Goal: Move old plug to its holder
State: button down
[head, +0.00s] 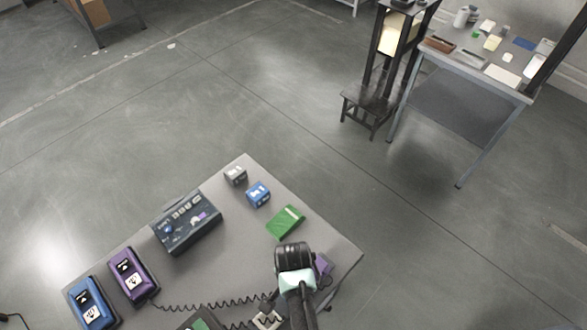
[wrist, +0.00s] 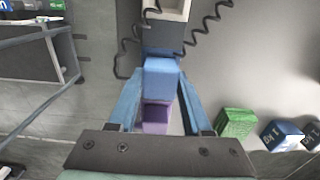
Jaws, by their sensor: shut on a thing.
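My gripper (wrist: 161,80) shows in the wrist view with its blue fingers shut on a blue block-shaped plug (wrist: 161,76). In the head view my gripper (head: 268,306) is over the front right of the near table, and my arm hides most of it. A purple block (wrist: 156,117) lies behind the held plug; it also shows right of my arm in the head view (head: 323,265). A dark box with a cream opening (wrist: 163,38) is just past the fingertips, with black coiled cords beside it. I cannot tell which part is the plug's holder.
On the near table (head: 225,277) are a blue device (head: 92,303), a purple device (head: 133,275), a dark panel box (head: 187,222), a green block (head: 285,222) and small grey (head: 235,175) and blue (head: 258,194) weights. A cluttered table (head: 465,110) stands far right. Open floor lies between.

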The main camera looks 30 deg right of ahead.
jog(key=shift+f+b, duration=0.3)
jog(key=shift+f, duration=0.1)
dwell(0.3)
jog(key=shift+c, duration=0.2)
grip_release()
jog(key=shift+r+p, duration=3.55)
jog(key=shift+p, duration=0.1)
